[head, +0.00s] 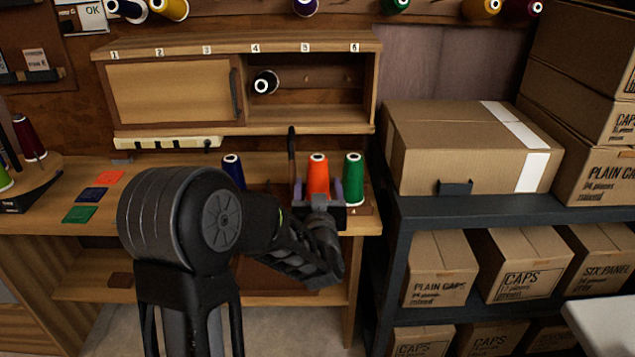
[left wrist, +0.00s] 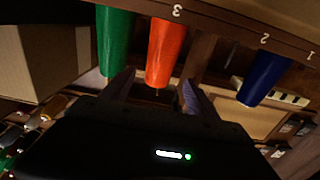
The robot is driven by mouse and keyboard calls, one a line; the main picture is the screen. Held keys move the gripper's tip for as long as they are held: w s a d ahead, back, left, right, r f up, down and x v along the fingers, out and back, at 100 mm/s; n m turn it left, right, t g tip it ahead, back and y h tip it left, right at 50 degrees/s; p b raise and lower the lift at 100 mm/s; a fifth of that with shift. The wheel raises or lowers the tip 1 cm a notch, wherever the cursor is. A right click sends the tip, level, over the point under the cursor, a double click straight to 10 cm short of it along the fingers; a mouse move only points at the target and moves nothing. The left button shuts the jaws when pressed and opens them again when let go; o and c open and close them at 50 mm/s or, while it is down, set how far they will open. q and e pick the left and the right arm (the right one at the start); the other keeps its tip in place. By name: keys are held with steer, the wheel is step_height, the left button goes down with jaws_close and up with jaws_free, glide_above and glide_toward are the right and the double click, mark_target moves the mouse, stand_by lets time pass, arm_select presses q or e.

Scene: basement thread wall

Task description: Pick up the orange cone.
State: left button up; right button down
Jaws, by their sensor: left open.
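The orange cone (head: 318,176) stands upright on the wooden bench, between a blue cone (head: 233,171) on its left and a green cone (head: 353,178) on its right. My left gripper (head: 319,190) is open, with one finger on each side of the orange cone. In the left wrist view the orange cone (left wrist: 166,52) shows between the two fingertips (left wrist: 158,88), with the green cone (left wrist: 114,42) close beside one finger. The blue cone (left wrist: 264,78) stands farther off. I cannot tell whether the fingers touch the orange cone. My right gripper is not in view.
A dark shelf (head: 480,207) with cardboard boxes (head: 465,145) stands to the right. Coloured squares (head: 92,194) lie on the bench at left.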

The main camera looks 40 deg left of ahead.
mark_target(318, 174)
arm_select(q)
steer(key=shift+r, duration=0.1)
steer(key=shift+a, duration=0.1)
steer(key=shift+x, duration=1.2)
steer(key=shift+w, duration=0.1)
steer(key=x, duration=0.5)
steer(key=shift+w, duration=0.1)
steer(key=shift+c, duration=0.3)
jaws_close()
